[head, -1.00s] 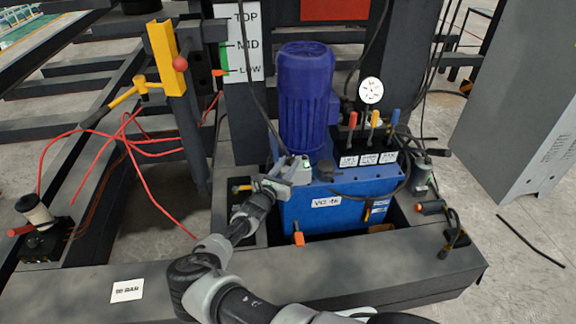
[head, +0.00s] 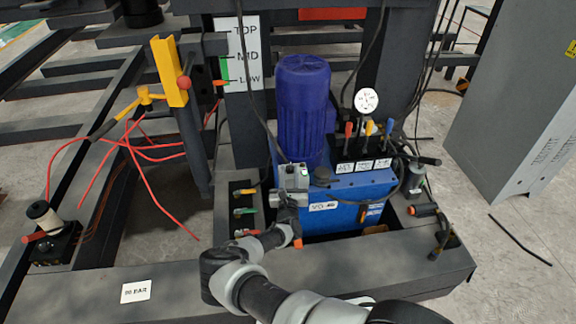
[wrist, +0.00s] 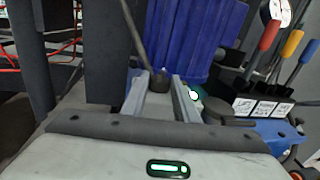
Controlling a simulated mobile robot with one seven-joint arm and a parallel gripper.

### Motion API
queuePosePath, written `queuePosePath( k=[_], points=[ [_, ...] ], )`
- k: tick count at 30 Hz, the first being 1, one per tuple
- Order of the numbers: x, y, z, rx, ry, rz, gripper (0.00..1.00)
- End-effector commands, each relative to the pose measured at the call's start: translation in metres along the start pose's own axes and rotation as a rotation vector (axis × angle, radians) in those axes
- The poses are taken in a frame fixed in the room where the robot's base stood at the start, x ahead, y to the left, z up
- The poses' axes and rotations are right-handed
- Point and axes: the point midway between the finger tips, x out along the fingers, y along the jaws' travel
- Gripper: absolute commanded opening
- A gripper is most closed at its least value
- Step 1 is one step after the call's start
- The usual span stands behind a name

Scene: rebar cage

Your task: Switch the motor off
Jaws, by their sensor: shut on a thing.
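The motor (head: 302,105) is a dark blue ribbed cylinder standing on the blue tank (head: 345,190). It fills the upper middle of the wrist view (wrist: 195,40). My gripper (head: 291,168) is at the motor's foot, on its near left side. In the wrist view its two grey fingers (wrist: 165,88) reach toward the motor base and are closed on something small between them. What they hold is mostly hidden. A black cable ends in a round fitting (wrist: 158,78) by the fingertips. A lit green-white button or lamp (wrist: 194,95) sits just right of the right finger.
Red, yellow and blue levers (head: 368,128) stand right of the motor, below a round gauge (head: 367,100). A black cap (wrist: 228,113) is close to the gripper's right. A dark frame beam (head: 180,285) runs along the front. A grey cabinet (head: 510,120) stands at right.

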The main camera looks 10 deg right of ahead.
Motion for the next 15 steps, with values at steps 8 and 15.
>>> queuePosePath(
  k=[8, 15],
  points=[
    [0.001, -0.013, -0.001, 0.001, -0.017, 0.254, 0.05],
    [0.004, -0.017, -0.006, -0.002, -0.033, 0.483, 0.05]
  ],
)
